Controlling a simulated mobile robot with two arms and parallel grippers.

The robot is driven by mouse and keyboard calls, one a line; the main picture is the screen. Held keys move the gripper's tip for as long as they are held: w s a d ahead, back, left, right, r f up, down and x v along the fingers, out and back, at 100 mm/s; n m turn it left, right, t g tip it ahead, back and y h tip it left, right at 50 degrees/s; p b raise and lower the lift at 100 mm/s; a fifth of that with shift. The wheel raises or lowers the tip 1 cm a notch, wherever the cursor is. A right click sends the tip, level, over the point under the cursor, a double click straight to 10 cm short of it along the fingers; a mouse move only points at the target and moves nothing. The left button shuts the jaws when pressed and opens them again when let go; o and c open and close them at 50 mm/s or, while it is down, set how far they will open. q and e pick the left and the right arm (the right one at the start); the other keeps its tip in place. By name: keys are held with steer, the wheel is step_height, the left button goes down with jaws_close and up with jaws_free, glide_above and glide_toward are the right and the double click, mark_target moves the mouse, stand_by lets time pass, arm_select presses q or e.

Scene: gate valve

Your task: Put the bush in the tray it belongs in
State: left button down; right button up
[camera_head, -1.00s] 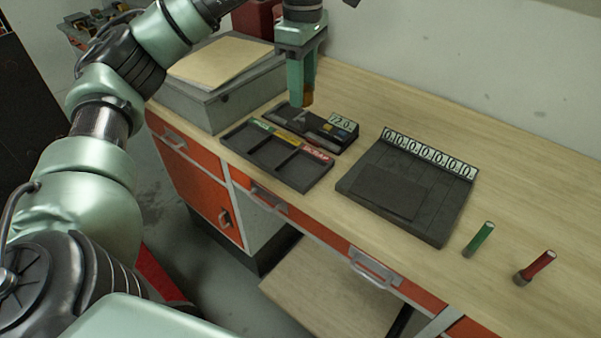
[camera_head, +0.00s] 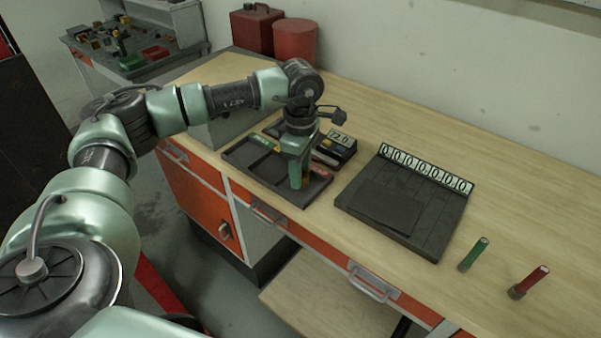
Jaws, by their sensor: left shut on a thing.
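My left gripper (camera_head: 296,184) points down over the right-hand compartment of the dark three-part tray (camera_head: 258,168), the one with the red label (camera_head: 322,172). It is shut on the bush, which the fingers hide in this view. I cannot tell whether the bush touches the tray floor. The tray's left and middle compartments look empty. The gauge block with the "72.0" display (camera_head: 341,139) stands just behind the tray, partly covered by my gripper. My right gripper is not in view.
A dark board with a row of zero counters (camera_head: 400,205) lies right of the tray. A red canister (camera_head: 296,42) stands at the back. The wooden bench (camera_head: 450,140) is clear behind the board.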

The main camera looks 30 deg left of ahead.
arm_select(q)
steer(key=shift+f, duration=0.75)
steer(key=shift+f, duration=0.2)
steer(key=c, duration=0.9)
jaws_free()
steer(key=shift+r, duration=0.1)
